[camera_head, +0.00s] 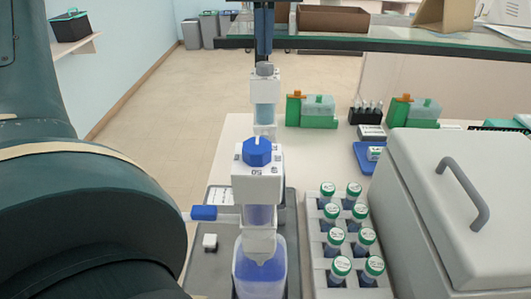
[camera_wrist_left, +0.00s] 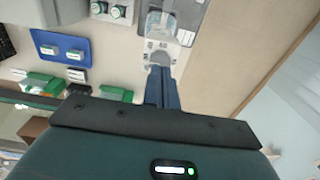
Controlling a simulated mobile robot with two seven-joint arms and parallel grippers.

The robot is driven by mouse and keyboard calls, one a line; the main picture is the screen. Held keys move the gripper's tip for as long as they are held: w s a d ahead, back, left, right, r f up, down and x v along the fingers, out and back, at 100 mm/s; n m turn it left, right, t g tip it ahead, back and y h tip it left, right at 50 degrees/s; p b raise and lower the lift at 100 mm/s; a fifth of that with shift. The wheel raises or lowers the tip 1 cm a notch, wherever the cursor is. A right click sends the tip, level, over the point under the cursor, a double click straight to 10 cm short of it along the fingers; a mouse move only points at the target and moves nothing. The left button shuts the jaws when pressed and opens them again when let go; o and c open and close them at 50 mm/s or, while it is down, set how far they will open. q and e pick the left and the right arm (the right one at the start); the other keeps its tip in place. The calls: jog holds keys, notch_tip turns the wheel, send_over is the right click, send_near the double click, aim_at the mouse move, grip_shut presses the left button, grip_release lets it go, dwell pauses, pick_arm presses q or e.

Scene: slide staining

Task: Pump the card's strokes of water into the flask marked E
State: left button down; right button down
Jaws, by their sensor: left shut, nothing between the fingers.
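My left gripper (camera_head: 263,35) points straight down with its dark blue fingers together and empty. Its fingertips are at or just above the grey top of the far bottle-top pump (camera_head: 265,88); I cannot tell whether they touch. In the left wrist view the gripper (camera_wrist_left: 160,85) reaches toward a white pump head (camera_wrist_left: 160,45) on a clear body. A nearer pump (camera_head: 257,185) has a blue knob, a blue-capped spout to the left and a bottle of blue liquid (camera_head: 260,270) beneath. No flask marked E is recognisable, and no card can be read. My right gripper is out of view.
A grey tray (camera_head: 196,270) holds a small white block (camera_head: 210,243). A white rack of green-capped bottles (camera_head: 333,237) and a large grey handled box (camera_head: 445,190) stand to the right. Green blocks (camera_head: 318,112) and a blue tray (camera_head: 364,160) sit behind.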

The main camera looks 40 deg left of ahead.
aim_at(264, 64)
pick_arm(q)
jog(key=shift+f, duration=0.15)
jog(key=shift+f+b, duration=1.2)
jog(key=shift+f, duration=0.95)
jog(key=shift+s, duration=0.1)
notch_tip(264, 64, up, 2)
jog(key=p, duration=0.3)
jog(key=shift+r, duration=1.2)
jog(key=shift+f, duration=0.2)
